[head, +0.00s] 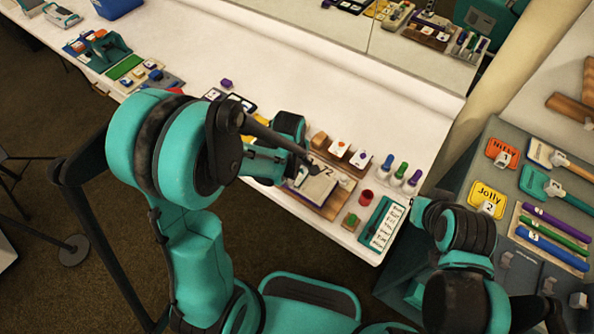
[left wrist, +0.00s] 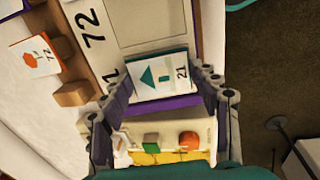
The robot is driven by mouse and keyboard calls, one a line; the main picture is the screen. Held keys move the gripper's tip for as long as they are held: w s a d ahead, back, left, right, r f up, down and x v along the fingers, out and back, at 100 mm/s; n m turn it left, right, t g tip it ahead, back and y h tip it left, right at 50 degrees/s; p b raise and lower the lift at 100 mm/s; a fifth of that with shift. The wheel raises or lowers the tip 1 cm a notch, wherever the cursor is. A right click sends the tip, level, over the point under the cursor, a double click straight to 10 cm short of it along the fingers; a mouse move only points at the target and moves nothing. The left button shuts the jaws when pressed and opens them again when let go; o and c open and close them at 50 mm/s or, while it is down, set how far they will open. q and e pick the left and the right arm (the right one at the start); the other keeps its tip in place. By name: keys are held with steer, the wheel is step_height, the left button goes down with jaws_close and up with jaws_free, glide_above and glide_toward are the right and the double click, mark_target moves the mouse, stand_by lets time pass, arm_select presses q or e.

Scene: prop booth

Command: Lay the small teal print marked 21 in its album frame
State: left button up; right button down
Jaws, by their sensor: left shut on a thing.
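The small teal print marked 21 (left wrist: 162,73) shows a teal triangle on white, with a purple edge below it. My left gripper (left wrist: 163,100) is shut on it, one finger at each side. The print is over the lower end of the pale album page, close to a partly hidden printed number. The album (left wrist: 153,36) has a large framed area and a printed 72; in the head view the album (head: 318,188) lies on a wooden board. My left gripper (head: 303,170) is above it, partly hidden by my arm. Contact between print and page cannot be told. My right gripper is not visible.
Several stamps (head: 400,172), a red cup (head: 366,196) and a teal-edged note board (head: 382,222) stand right of the album. The white table (head: 300,80) is clear behind.

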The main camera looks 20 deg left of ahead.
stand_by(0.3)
arm_select(q)
steer(key=o, duration=0.9)
steer(key=shift+c, duration=0.2)
steer(key=shift+r, duration=0.15)
step_height(320, 180, up, 12)
steer(key=s, duration=0.1)
steer(key=shift+s+a, duration=0.3)
steer(key=shift+f, duration=0.2)
steer(key=s+a+r+m+t, duration=0.2)
steer(key=s+m, duration=0.2)
steer(key=m, duration=0.3)
steer(key=s+a+r+m+t, duration=0.2)
steer(key=s+r+m+t, duration=0.1)
steer(key=m, duration=0.4)
steer(key=shift+s+t+y, duration=0.3)
steer(key=shift+s, duration=0.6)
